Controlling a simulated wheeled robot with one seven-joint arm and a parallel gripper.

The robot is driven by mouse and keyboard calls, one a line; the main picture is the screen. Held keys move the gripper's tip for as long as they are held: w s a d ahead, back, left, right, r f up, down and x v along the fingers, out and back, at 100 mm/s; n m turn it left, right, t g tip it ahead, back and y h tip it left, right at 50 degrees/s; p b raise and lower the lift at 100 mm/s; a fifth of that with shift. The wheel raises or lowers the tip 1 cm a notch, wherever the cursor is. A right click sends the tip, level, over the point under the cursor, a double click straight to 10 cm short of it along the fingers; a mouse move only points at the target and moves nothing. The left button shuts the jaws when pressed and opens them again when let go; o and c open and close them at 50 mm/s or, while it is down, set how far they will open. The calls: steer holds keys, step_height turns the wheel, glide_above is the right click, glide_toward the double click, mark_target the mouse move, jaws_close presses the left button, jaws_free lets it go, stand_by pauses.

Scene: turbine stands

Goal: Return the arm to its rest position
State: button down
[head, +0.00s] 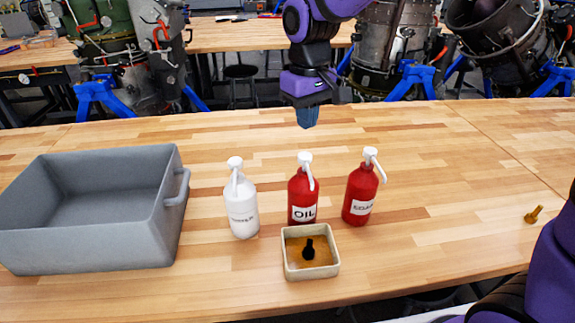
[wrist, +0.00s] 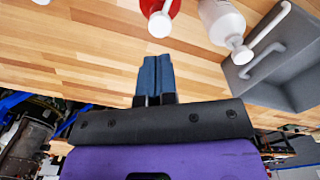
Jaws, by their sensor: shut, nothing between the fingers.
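My purple arm reaches in from the top of the head view. My gripper (head: 308,117) points down above the far part of the wooden table (head: 420,215), beyond the bottles. Its blue fingers are together with nothing between them, and they also show closed in the wrist view (wrist: 155,75). The gripper is apart from every object on the table.
A grey bin (head: 175,215) stands at left. A white bottle (head: 241,207), a red oil bottle (head: 302,190) and another red bottle (head: 360,195) stand mid-table. A small tray (head: 311,274) holds a dark part (head: 308,250). A brass bolt (head: 534,215) lies at right. Turbine stands are behind.

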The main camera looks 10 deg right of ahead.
steer(key=shift+r, duration=0.1)
steer(key=s+d+r+m+t, duration=0.3)
steer(key=s+d+r, duration=0.55)
steer(key=d, duration=0.35)
steer(key=s+d+m+t, duration=0.1)
steer(key=s+d, duration=0.3)
steer(key=s, duration=0.2)
steer(key=s+d+r+m+t, duration=0.1)
steer(key=s+d+m, duration=0.1)
steer(key=s, duration=0.4)
steer(key=shift+s+d, duration=0.15)
steer(key=shift+d, duration=0.75)
